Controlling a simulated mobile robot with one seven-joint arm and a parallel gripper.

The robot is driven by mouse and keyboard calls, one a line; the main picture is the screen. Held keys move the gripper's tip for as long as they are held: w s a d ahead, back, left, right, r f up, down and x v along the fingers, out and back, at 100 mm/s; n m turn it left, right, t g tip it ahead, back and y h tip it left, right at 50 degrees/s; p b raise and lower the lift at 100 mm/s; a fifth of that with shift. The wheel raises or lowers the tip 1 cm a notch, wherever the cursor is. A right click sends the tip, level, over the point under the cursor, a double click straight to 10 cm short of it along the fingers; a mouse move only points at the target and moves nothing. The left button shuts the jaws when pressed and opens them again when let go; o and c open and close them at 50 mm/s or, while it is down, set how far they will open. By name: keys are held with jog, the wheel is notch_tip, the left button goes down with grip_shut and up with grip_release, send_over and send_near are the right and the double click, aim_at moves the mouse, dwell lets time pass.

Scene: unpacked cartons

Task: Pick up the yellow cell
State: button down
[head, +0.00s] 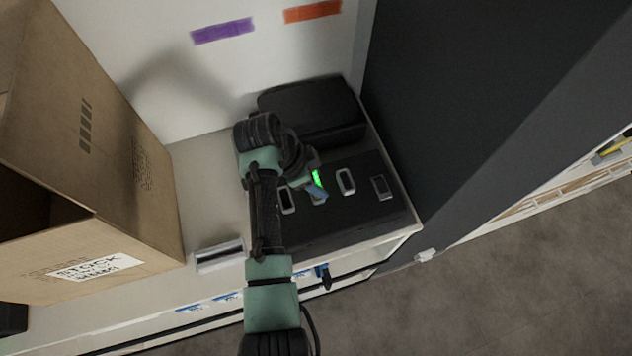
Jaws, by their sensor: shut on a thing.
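My gripper (316,191) is over the black panel (350,215) with several light-rimmed slots, at its second slot from the left. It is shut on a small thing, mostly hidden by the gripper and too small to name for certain. A bright green patch and a bluish part show at the fingers. I cannot make out a yellow cell there, nor tell whether the held thing is in the slot or above it.
A black case (315,108) lies behind the panel, against the white wall. A large open carton (130,262) stands at left. A small grey-white object (219,254) lies between carton and panel. A tall dark wall (470,110) closes the right side. The worktop strip (205,185) is bare.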

jog(key=shift+r, duration=0.1)
notch_tip(320, 180, up, 10)
jog(key=shift+f+b, duration=0.1)
jog(key=shift+b, duration=0.85)
